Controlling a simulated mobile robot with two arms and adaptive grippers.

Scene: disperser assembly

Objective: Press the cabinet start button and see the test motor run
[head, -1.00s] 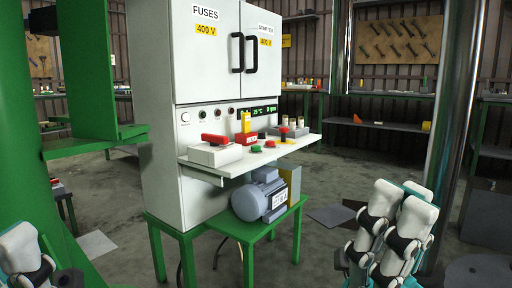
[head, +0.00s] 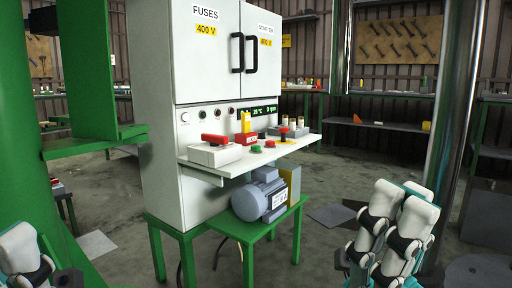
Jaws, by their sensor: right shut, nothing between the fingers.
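The white cabinet (head: 155,150) stands at the centre left, with two upper doors marked FUSES and STARTER. The display (head: 258,110) reads 25 °C and seems to show 0 rpm. The grey-blue test motor (head: 258,198) sits on a green stand below the shelf. My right gripper (head: 395,225) is shut and empty at the lower right, apart from the cabinet. My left gripper (head: 25,255) is partly cut off at the lower left; its jaws are unclear.
A green post (head: 30,130) with a bracket stands at the left. A shiny metal column (head: 455,120) rises at the right. Workbenches and pegboards line the back wall. The concrete floor between the cabinet and the column is mostly free, with a dark flat plate (head: 332,216) on it.

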